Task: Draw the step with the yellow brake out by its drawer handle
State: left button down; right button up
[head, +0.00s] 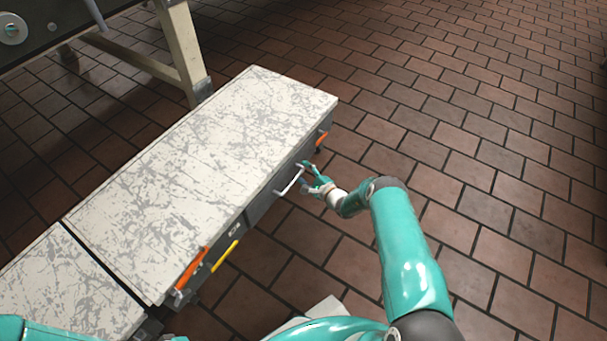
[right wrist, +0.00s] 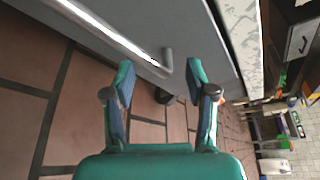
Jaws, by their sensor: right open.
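The step (head: 200,150) is a long low box with a scuffed white top and a grey side. A yellow brake (head: 225,255) sits low on that side. The pale bar-shaped drawer handle (head: 289,182) is on the same side, farther along. My right gripper (head: 313,175) is beside the handle's far end, open. In the right wrist view the handle (right wrist: 112,37) runs in from the upper left, and its bent end lies between and just beyond my open fingertips (right wrist: 160,76). I cannot tell whether they touch it. My left gripper is out of view.
Orange parts (head: 192,268) (head: 322,138) sit near both ends of the step's side. A second white-topped piece (head: 50,290) adjoins at lower left, across a narrow gap. A table leg (head: 182,50) stands behind. The brick-tile floor (head: 480,170) to the right is clear.

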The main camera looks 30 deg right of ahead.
jog(key=shift+b+x, duration=0.35)
jog(key=shift+x, duration=0.7)
grip_shut()
